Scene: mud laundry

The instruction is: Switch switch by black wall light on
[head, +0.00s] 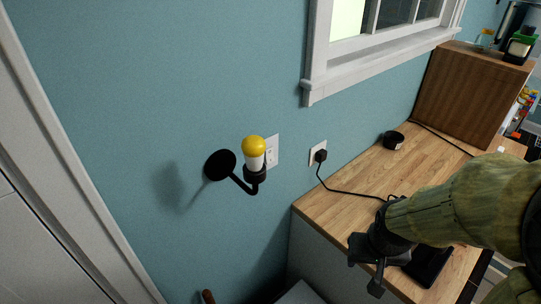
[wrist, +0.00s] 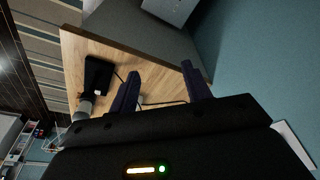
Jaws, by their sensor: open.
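The black wall light (head: 220,165) is fixed to the blue wall, with a curved arm holding a white bulb with a yellow top (head: 253,146). A white switch plate (head: 272,150) is on the wall just behind and right of the bulb, which partly hides it. Whether the switch is on or off is too small to tell. My gripper (head: 365,267) is open and empty, to the lower right of the light and switch, near the counter's front left. Its two fingers also show apart in the wrist view (wrist: 160,82). The switch is not recognisable in the wrist view.
A white outlet (head: 313,158) with a black plug and cord is right of the switch. The wooden counter (head: 370,170) bears a small black round item (head: 393,140) and a wooden cabinet (head: 465,90). A dark flat item (wrist: 98,74) lies near my gripper.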

